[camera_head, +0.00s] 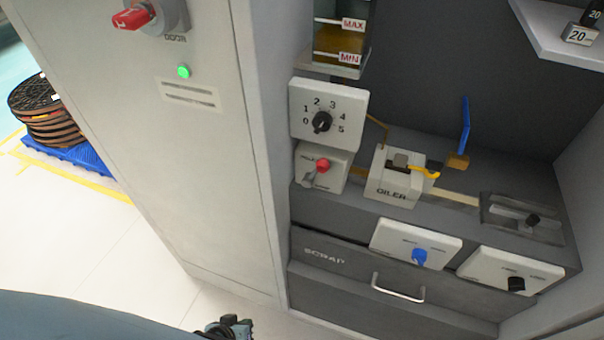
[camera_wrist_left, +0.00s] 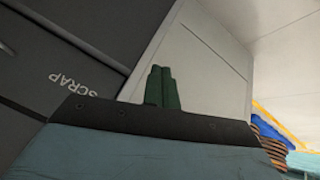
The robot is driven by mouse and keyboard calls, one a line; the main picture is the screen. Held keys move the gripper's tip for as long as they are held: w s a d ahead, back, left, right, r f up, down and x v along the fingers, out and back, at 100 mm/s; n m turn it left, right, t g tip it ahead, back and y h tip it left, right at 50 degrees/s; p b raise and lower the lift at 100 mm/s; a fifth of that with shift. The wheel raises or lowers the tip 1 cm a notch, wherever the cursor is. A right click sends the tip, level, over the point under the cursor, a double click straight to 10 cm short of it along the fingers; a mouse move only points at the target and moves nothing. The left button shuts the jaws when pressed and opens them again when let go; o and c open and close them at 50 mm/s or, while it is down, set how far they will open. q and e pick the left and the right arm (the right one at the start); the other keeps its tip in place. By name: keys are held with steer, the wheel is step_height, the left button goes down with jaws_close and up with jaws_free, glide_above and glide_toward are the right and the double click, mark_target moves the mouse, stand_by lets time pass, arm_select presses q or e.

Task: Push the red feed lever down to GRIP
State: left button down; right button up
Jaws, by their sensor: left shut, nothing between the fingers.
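The red-tipped feed lever (camera_head: 322,165) sits on a small white box (camera_head: 334,183) below the numbered dial in the head view. Its red knob is at the upper right of its metal part; the small labels beside it are too blurred to read surely. My left gripper (camera_head: 236,322) shows only partly at the bottom edge of the head view, well below and left of the lever, apart from it. In the left wrist view its two dark green fingers (camera_wrist_left: 162,88) are together, with nothing between them. The lever is not visible in that view. My right gripper is not in view.
Below is the scrap drawer (camera_head: 340,272) with a protruding handle (camera_head: 398,289). A tall grey cabinet (camera_head: 215,150) stands left. Open floor (camera_head: 90,250) lies farther left.

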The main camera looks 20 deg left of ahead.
arm_select(q)
steer(key=w+d+r+n+t+h, duration=0.1)
steer(key=w+d+r+n+t, duration=0.2)
steer(key=w+r, duration=0.7)
steer(key=w+d+r+n+t+h+b, duration=0.1)
steer(key=w+r+n+t, duration=0.1)
steer(key=r, duration=0.7)
steer(key=w+r+n+t+h, duration=0.1)
steer(key=w+r+n+t, duration=0.15)
steer(key=r, duration=0.65)
steer(key=n+t+h, duration=0.2)
steer(key=t, duration=0.1)
glide_toward(315, 174)
steer(key=s+a+r, duration=0.1)
steer(key=s+r, duration=0.4)
steer(key=shift+w+a+b, duration=0.2)
steer(key=shift+w+b, duration=0.05)
steer(key=shift+b, duration=0.1)
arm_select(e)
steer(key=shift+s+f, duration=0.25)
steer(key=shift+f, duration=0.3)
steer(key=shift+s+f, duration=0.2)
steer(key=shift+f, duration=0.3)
arm_select(q)
steer(key=shift+w, duration=0.1)
steer(key=x, duration=1)
steer(key=shift+f, duration=0.25)
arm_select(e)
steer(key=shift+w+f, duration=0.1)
